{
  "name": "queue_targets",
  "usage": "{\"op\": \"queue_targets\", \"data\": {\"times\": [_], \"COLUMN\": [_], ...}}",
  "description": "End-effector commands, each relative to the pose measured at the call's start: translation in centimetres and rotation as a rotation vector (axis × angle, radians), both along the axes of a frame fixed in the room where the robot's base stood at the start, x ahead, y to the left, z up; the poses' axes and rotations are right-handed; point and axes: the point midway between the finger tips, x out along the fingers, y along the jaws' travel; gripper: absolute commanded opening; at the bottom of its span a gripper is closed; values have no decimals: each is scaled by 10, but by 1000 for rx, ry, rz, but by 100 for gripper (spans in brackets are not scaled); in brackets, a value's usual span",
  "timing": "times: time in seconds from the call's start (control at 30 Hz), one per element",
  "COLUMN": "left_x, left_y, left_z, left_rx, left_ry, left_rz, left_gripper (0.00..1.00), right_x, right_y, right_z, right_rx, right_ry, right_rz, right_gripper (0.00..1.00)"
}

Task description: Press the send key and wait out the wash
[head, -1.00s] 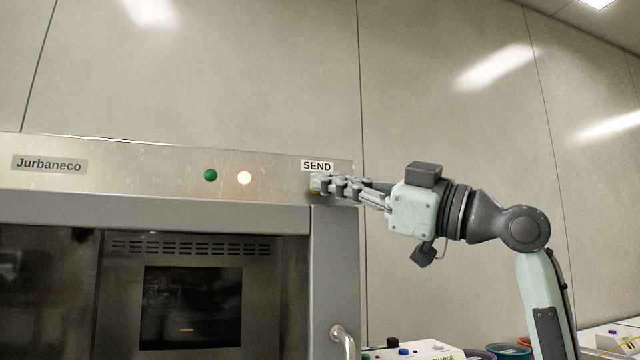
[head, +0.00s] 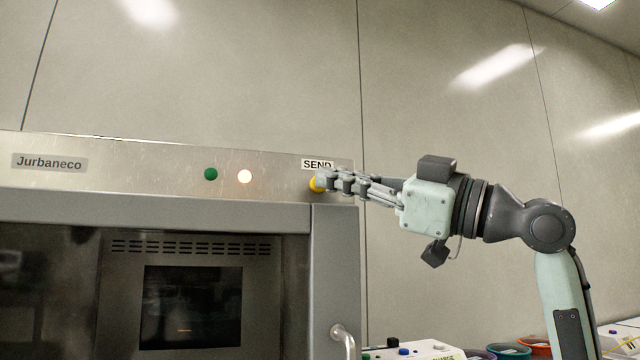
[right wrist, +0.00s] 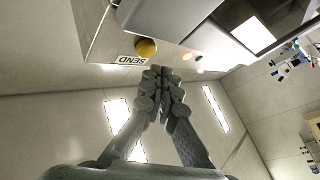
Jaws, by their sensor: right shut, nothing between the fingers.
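The send key is a yellow round button (head: 315,185) under the SEND label (head: 317,164), at the right end of the washer's metal top panel (head: 130,165). It also shows in the right wrist view (right wrist: 146,48). My right gripper (head: 324,180) is shut and empty. Its fingertips are close to the key and cover part of it in the head view. In the right wrist view the fingertips (right wrist: 161,72) look a little apart from the key. A pale lit lamp (head: 245,176) and a green lamp (head: 210,174) sit on the panel. My left gripper is not in view.
The washer's door handle (head: 343,338) sticks out below the panel. A white box with knobs (head: 415,350) and several coloured bowls (head: 508,350) stand at the lower right. The wall right of the washer is bare.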

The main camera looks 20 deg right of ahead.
Motion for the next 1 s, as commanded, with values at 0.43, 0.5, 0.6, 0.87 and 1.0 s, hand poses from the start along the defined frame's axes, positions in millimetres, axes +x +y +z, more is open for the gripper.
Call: {"op": "queue_targets", "data": {"times": [0.43,0.5,0.6,0.87,1.0], "left_x": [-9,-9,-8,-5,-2], "left_y": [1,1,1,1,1], "left_z": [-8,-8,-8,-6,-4], "left_rx": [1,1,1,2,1], "left_ry": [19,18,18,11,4], "left_rz": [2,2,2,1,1], "left_gripper": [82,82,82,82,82], "right_x": [-42,-45,-45,-45,-45], "right_y": [-1,-1,-1,-1,-1], "right_z": [0,0,0,0,0], "right_rx": [-1,-1,0,1,1], "right_ry": [-1,-2,-1,-1,-1], "right_rz": [-1,0,0,0,0], "right_gripper": [0,0,0,0,0]}}
